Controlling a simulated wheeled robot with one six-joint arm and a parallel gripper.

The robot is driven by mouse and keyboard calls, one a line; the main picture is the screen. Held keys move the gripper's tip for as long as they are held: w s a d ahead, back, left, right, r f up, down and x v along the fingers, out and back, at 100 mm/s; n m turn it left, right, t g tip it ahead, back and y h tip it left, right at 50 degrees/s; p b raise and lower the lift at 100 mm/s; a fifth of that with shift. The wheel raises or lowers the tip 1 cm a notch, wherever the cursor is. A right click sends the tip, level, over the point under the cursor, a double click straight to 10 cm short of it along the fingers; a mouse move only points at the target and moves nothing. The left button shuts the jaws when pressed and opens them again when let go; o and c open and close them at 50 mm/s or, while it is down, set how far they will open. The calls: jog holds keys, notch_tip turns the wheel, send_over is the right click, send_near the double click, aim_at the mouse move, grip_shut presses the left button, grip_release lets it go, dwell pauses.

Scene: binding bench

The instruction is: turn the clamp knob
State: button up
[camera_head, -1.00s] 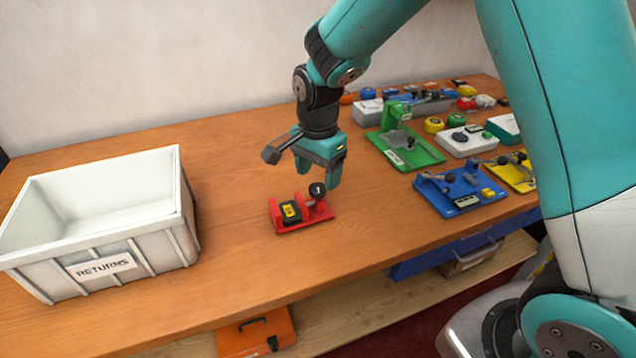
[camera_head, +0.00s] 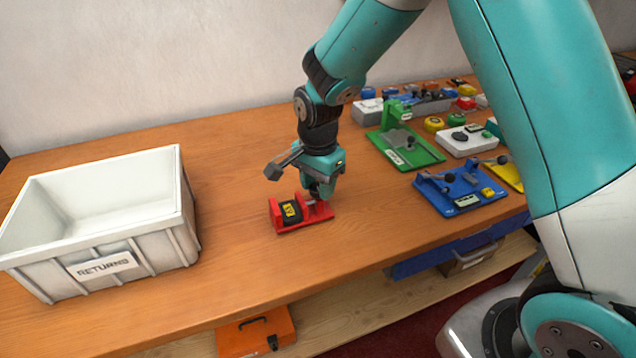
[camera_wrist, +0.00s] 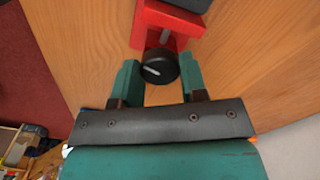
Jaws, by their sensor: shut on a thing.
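The red clamp (camera_head: 284,224) sits on the wooden bench and holds a black block with a yellow label (camera_head: 291,211). Its black clamp knob (camera_wrist: 160,66) shows in the wrist view, with a pale line on its face, at the end of a screw from the red body (camera_wrist: 152,22). My gripper (camera_head: 322,188) is down over the right end of the clamp and hides the knob in the head view. In the wrist view its teal fingers (camera_wrist: 160,82) stand on either side of the knob, shut on it.
A white bin marked RETURNS (camera_head: 105,264) stands at the left. A green fixture (camera_head: 420,155), a blue fixture (camera_head: 462,196) and several other items stand at the right. An orange case (camera_head: 255,337) is below the bench. The bench around the clamp is clear.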

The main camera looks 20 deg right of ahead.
jog(key=n+p, duration=0.1)
jog(key=n, duration=0.3)
jog(key=shift+n, duration=0.4)
jog(key=n+p, duration=0.1)
jog(key=n, duration=0.4)
jog(key=n+p, duration=0.1)
jog(key=n, duration=0.4)
jog(key=shift+n, duration=0.4)
jog(key=n, duration=0.5)
jog(key=shift+p, duration=0.4)
jog(key=shift+n, duration=0.4)
jog(key=o, duration=0.9)
jog(key=shift+r, duration=0.1)
